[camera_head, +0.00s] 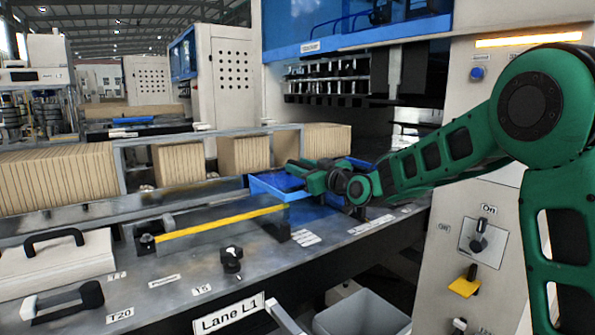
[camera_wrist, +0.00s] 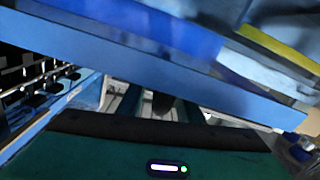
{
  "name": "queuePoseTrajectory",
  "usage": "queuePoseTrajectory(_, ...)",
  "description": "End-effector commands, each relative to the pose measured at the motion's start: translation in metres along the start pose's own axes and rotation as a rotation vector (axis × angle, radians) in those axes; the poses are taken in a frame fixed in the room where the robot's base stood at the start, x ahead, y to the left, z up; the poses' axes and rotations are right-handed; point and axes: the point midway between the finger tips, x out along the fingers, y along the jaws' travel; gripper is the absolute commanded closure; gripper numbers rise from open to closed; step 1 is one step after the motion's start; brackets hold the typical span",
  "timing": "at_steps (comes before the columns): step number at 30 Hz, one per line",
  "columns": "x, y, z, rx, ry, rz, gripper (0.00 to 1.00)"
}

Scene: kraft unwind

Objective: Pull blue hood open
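The blue hood (camera_head: 275,184) is a low, blue, box-like cover on the metal bench, beside the row of brown stacks. My gripper (camera_head: 300,177) reaches in from the right and is at the hood's right part. In the wrist view the hood (camera_wrist: 150,60) fills the upper middle as a broad, slanted blue panel with a lighter blue edge. The bases of my gripper's fingers (camera_wrist: 160,106) show apart below that edge. The fingertips are hidden behind the panel, so I cannot tell whether they hold it.
A yellow bar (camera_head: 222,222) lies left of the hood, with a black knob (camera_head: 231,260) in front. Brown stacks (camera_head: 245,154) stand behind a metal rail. A white panel with a switch (camera_head: 479,238) is at the right. A grey bin (camera_head: 362,314) stands below the bench edge.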

Motion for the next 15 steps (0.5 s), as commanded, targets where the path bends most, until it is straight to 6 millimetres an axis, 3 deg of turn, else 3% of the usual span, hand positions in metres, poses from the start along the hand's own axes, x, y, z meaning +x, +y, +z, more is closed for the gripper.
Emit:
queuePoseTrajectory(8,-0.014,-0.001,-0.001,0.001,0.0,-0.001,0.68)
queuePoseTrajectory(15,-0.059,-0.001,0.0,0.002,0.0,0.001,0.68)
